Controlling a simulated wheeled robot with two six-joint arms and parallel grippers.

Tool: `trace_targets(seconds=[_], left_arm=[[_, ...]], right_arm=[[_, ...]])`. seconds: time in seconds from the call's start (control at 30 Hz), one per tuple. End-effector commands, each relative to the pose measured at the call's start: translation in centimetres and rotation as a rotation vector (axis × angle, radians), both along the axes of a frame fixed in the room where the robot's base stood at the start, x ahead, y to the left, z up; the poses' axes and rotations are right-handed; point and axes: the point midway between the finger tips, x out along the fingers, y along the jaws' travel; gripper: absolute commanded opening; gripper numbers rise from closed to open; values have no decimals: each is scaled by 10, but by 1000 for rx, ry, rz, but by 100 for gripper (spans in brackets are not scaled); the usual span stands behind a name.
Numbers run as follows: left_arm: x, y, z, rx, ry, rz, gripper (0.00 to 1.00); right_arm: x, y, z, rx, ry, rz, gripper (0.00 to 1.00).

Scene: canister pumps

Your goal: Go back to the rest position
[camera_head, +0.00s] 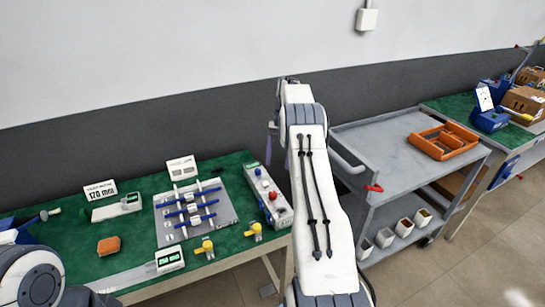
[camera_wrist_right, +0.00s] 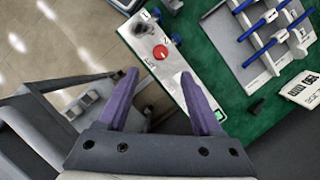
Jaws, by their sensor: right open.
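My right arm reaches up through the middle of the head view, and its gripper (camera_head: 271,143) is mostly hidden behind the wrist. In the right wrist view the two purple fingers of the gripper (camera_wrist_right: 158,74) stand apart with nothing held between them. Below and beyond them is a light control box with a red button (camera_wrist_right: 160,52), on the green mat. The same control box (camera_head: 282,212) shows just left of my right arm in the head view. Part of my left arm is at the bottom left; its gripper is out of the picture.
The green-topped bench (camera_head: 232,175) holds a grey plate with blue rods (camera_head: 170,236), yellow-handled valves (camera_head: 206,246) and an orange-brown block (camera_head: 108,245). A grey cart (camera_head: 385,135) with an orange tray (camera_head: 444,141) stands right of my right arm. Open floor lies at the lower right.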

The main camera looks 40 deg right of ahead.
Motion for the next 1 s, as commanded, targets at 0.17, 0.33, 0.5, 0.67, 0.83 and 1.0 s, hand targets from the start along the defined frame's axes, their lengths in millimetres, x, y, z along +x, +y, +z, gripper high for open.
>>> trace_targets(seconds=[0.17, 0.33, 0.5, 0.67, 0.83, 1.0], left_arm=[[0, 0, 0, 0, 0, 0, 50], [0, 0, 0, 0, 0, 0, 50], [0, 0, 0, 0, 0, 0, 50], [0, 0, 0, 0, 0, 0, 50], [0, 0, 0, 0, 0, 0, 50], [0, 0, 0, 0, 0, 0, 50]], right_arm=[[0, 0, 0, 0, 0, 0, 67], [5, 12, 6, -3, -6, 28, 67], [27, 88, 39, -26, -54, 204, 67], [22, 203, 79, -51, -129, 472, 67], [-31, 314, 108, -64, -220, 767, 67], [-119, 391, 118, -60, -315, 1061, 67]])
